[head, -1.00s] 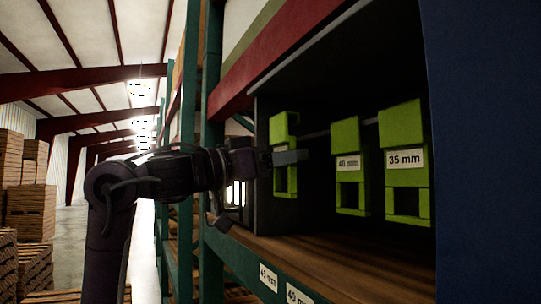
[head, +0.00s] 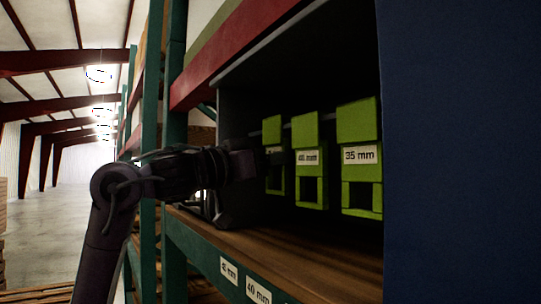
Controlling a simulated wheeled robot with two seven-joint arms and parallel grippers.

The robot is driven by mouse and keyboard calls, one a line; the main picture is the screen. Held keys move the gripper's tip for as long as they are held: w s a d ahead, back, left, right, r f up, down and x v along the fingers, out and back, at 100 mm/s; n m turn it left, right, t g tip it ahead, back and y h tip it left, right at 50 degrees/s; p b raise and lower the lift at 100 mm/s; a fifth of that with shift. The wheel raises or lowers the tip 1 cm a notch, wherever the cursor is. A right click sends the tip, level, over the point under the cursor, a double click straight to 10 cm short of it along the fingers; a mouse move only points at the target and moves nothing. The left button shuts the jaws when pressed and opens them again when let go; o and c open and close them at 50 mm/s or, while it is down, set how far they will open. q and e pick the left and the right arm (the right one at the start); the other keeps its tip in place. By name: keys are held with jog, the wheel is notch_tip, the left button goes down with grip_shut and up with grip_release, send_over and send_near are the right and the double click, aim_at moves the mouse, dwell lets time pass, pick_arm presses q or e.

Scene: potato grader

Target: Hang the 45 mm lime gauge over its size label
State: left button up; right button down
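Three lime gauges hang in a row inside the dark shelf bay. The right gauge (head: 359,121) reads 35 mm, and the middle gauge (head: 305,130) reads 40 mm. The left gauge (head: 272,129) shows only a sliver of its label, so its size cannot be read. My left gripper (head: 262,164) is level with this left gauge and covers part of it. Its fingers are dark and overlapped, so I cannot tell whether they hold the gauge. The front shelf edge carries a blurred size label (head: 229,269), apparently 45 mm, and a 40 mm label (head: 258,291). My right gripper is not in view.
A brown wooden shelf board (head: 300,259) lies clear below the gauges. A green upright (head: 175,75) stands left of the bay, and a red beam (head: 235,65) crosses above. A dark blue panel (head: 460,150) closes the right side.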

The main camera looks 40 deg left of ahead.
pick_arm(q)
jog(key=shift+f, duration=0.35)
jog(key=o, duration=1)
jog(key=b+v, duration=0.4)
jog(key=v, duration=0.4)
jog(key=shift+w, duration=0.1)
